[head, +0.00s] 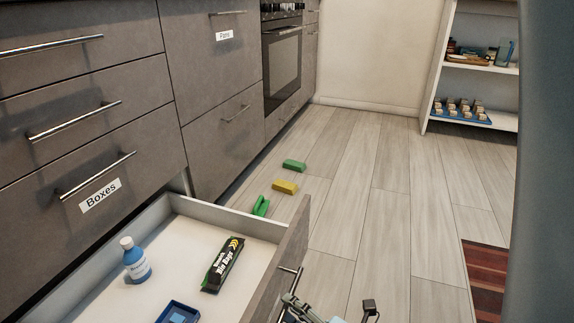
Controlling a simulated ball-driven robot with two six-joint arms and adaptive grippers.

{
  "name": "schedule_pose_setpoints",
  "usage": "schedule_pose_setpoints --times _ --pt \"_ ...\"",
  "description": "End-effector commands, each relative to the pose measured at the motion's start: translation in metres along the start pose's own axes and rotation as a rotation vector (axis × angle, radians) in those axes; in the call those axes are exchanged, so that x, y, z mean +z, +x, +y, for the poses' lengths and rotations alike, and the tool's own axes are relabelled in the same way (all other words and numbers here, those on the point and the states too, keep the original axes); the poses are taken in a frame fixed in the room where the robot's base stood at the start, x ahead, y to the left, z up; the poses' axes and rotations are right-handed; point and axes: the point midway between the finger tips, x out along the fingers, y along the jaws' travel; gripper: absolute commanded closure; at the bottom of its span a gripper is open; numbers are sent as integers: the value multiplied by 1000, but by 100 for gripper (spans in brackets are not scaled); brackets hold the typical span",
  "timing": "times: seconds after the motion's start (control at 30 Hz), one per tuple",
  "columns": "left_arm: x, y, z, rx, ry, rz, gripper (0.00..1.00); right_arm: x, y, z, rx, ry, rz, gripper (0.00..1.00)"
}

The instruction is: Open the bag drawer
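A low drawer stands open, its front panel (284,262) pulled out over the floor. It holds a black box of zip bags (223,265), a blue bottle with a white cap (137,262) and a blue tray-like item (177,313). A bar handle (289,284) is on the outside of the drawer front. My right gripper (328,312) is at the bottom edge, close to this handle and mostly cut off. Whether it touches the handle or is open or shut is not clear. My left gripper is not in view.
Above are closed grey drawers, one labelled Boxes (100,196), with bar handles. Green and yellow blocks (285,187) lie on the wood floor beyond the open drawer. An oven (283,55) and a white shelf (478,75) stand farther back. The floor at centre right is clear.

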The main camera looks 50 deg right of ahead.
Motion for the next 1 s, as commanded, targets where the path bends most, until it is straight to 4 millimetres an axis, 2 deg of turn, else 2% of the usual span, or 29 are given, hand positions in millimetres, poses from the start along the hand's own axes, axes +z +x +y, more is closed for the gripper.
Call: schedule_pose_setpoints --times 0.03,0.2,0.4,0.6,1.0 --pt "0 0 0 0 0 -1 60 0 -13 -1 -4 0 0 66" --pt "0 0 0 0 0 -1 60 0 -52 -1 -2 0 0 66" --pt "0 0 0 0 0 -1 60 0 -84 0 -1 -1 0 66" --pt "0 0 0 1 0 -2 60 0 -94 0 2 -1 0 66" --pt "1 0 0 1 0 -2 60 0 -94 0 2 -1 0 66"
